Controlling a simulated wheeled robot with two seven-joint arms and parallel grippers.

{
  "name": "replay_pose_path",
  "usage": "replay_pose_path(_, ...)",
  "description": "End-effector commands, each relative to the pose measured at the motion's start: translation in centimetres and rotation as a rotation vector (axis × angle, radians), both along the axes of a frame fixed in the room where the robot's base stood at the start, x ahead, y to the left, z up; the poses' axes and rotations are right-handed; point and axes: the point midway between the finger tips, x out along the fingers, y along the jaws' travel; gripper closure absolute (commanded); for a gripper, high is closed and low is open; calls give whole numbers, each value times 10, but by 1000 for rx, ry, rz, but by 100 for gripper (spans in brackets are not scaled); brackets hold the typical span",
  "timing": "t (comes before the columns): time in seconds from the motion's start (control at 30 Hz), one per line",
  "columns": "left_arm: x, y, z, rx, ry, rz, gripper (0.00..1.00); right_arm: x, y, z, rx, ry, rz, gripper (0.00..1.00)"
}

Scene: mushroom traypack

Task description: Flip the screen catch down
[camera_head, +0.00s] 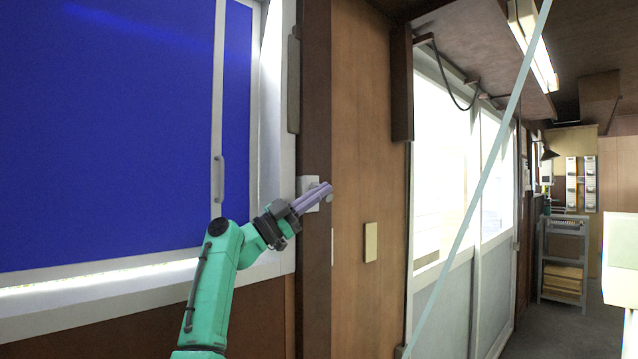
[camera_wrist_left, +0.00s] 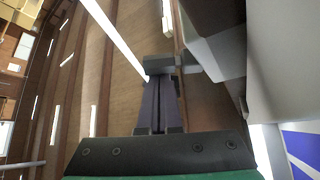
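A large blue screen (camera_head: 110,130) in a white frame fills the left of the head view. A grey handle (camera_head: 217,180) sits on its frame upright. A small pale catch-like fitting (camera_head: 308,184) is on the post right of the screen, partly hidden by my left gripper (camera_head: 326,190). The left gripper's purple-grey fingers lie close together and point up and right across the fitting. In the left wrist view, the finger ends (camera_wrist_left: 160,80) meet or overlap a grey block (camera_wrist_left: 160,65); I cannot tell whether they touch it. My right gripper is not in view.
A brown wooden wall with a pale switch plate (camera_head: 371,242) stands right of the gripper. A thin pale bar (camera_head: 490,165) slants across the view before bright windows (camera_head: 440,160). A grey shelf rack (camera_head: 563,260) stands farther back.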

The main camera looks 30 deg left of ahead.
Motion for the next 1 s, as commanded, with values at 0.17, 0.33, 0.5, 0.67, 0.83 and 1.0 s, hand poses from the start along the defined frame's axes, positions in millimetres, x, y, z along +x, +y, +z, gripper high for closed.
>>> replay_pose_path(0.17, 2, 1, -2, 30, -7, 2, 100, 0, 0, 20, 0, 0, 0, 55)
replay_pose_path(0.33, 1, 4, -6, 162, -56, 1, 100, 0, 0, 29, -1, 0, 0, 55)
replay_pose_path(0.5, 2, 5, -14, 160, -54, 2, 100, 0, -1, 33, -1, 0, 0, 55)
replay_pose_path(0.67, 2, 5, -15, 160, -54, 4, 100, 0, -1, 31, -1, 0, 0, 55)
replay_pose_path(0.83, 2, 5, -15, 160, -54, 4, 100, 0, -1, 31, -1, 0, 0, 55)
replay_pose_path(1.0, 2, 5, -15, 160, -54, 6, 100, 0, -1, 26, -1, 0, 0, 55)
